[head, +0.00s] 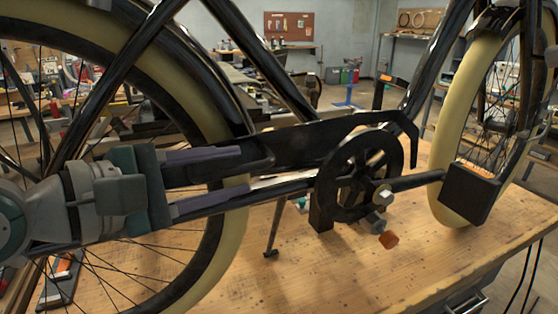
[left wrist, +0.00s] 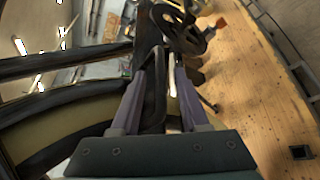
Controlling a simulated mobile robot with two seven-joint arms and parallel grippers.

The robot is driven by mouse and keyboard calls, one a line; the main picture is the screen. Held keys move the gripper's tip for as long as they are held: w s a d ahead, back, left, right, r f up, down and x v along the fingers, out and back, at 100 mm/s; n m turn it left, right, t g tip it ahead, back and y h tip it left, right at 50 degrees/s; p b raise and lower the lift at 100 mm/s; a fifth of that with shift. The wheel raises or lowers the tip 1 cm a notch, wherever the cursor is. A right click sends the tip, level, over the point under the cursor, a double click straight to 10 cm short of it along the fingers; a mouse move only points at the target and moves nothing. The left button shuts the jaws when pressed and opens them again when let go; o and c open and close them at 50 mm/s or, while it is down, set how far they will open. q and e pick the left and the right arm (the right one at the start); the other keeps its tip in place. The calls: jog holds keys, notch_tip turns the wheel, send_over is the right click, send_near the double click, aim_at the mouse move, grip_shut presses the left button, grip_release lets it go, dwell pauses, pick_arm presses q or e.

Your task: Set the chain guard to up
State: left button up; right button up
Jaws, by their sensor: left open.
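The black chain guard (head: 325,136) runs from the rear wheel to above the chainring (head: 359,174), sloping slightly up to the right, with a bent front end. My left gripper (head: 242,171) comes in from the left with its two purple fingers apart, one above the other. Its fingertips are at the guard's rear end. In the left wrist view, a dark rear part of the guard (left wrist: 149,50) shows between and beyond the open fingers (left wrist: 160,75). I cannot tell whether either finger touches it. My right gripper is not in view.
The rear wheel's cream tyre (head: 222,105) and dark frame tubes (head: 270,62) stand close around my left gripper. A crank with a black pedal (head: 470,193) extends right.

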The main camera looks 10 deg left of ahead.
pick_arm(q)
jog(key=shift+w+d+f, duration=0.1)
jog(key=shift+w+d, duration=0.2)
jog(key=shift+w, duration=0.1)
grip_shut()
dwell(1.3)
